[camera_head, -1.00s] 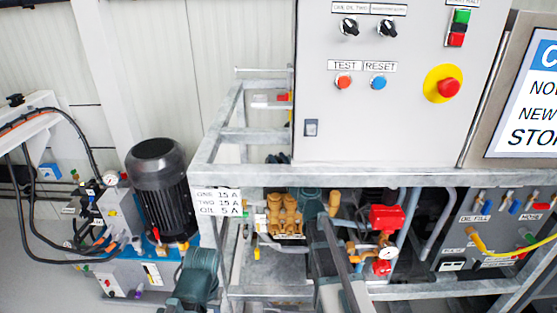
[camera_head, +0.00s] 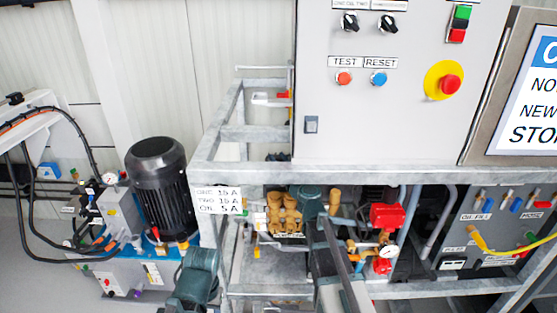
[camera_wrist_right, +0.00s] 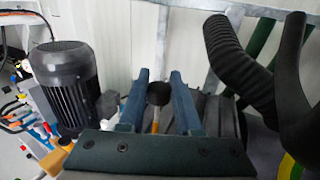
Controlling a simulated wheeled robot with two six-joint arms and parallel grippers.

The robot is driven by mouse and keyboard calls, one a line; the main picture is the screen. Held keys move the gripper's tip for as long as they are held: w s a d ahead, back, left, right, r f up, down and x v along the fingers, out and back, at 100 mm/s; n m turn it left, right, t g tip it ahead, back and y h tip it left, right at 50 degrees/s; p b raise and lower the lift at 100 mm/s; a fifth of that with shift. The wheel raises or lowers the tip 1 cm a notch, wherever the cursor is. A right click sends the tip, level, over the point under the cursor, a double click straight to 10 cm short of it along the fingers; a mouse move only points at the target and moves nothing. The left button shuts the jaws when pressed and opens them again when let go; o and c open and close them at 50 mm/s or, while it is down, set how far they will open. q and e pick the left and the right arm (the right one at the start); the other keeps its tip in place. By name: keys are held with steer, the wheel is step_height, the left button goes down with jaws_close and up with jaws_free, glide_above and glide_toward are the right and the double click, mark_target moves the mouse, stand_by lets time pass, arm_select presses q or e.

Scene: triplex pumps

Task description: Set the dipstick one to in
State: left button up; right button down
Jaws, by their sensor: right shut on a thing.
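The dipstick (camera_wrist_right: 158,93) has a round black knob and a thin yellow-orange shaft below it. In the right wrist view it stands between the two blue-teal fingers of my right gripper (camera_wrist_right: 158,100). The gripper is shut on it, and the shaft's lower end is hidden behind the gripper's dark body. In the head view my right arm reaches into the frame's lower bay. There I cannot make out the dipstick or whether its shaft is seated.
A black finned motor (camera_head: 160,190) stands left of the grey metal frame (camera_head: 300,176). Brass pump parts (camera_head: 285,212) and a red block with a gauge (camera_head: 387,217) crowd the bay. A thick black corrugated hose (camera_wrist_right: 235,55) hangs right of the gripper in the wrist view.

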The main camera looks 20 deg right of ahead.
step_height(320, 180, down, 2)
steer(key=shift+f+b, duration=0.1)
steer(key=shift+b, duration=0.6)
steer(key=c, duration=0.6)
jaws_free()
steer(key=shift+s, duration=0.15)
